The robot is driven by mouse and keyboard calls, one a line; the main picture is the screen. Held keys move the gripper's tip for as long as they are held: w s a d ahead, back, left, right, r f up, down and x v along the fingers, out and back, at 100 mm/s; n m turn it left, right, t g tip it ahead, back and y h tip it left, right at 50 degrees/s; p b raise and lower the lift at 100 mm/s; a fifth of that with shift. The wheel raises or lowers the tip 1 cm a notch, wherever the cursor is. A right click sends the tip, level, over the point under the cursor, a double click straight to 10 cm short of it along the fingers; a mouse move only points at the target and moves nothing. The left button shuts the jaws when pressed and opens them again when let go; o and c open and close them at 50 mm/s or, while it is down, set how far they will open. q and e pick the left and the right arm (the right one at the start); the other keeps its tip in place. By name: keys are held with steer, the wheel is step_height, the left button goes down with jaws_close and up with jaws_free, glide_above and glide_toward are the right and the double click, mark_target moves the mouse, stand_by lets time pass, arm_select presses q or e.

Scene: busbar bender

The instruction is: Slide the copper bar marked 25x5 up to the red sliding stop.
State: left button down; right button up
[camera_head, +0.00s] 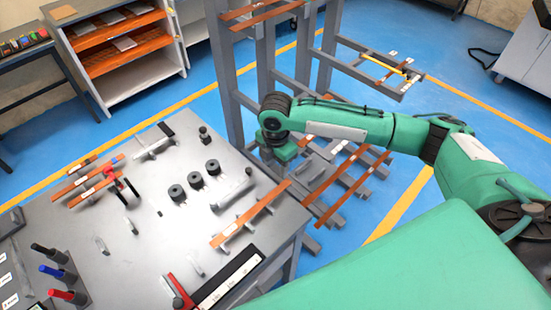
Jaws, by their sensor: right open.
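A copper bar (250,214) with a white label lies slantwise on supports on the grey bench (150,235), near its right edge. Its marking is too small to read. More labelled copper bars (93,187) lie at the bench's left side. A red part (181,292) stands beside a long scale at the front edge; I cannot tell for sure if it is the sliding stop. Another red and black part (122,186) stands by the left bars. My right gripper (284,160) is beyond the bench's right edge, open, apart from the bar; its fingertips are mostly hidden. My left gripper is not in view.
Three black round posts (196,180) stand mid-bench. A grey rack (222,75) with copper bars stands behind the bench; lower rack arms (350,178) hold more bars near my right gripper. Blue floor is free at the right.

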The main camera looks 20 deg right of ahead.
mark_target(275, 192)
step_height(275, 192, down, 12)
steer(key=p, duration=0.3)
steer(key=shift+c, duration=0.2)
jaws_close()
steer(key=shift+s+a, duration=0.1)
steer(key=shift+a, duration=0.1)
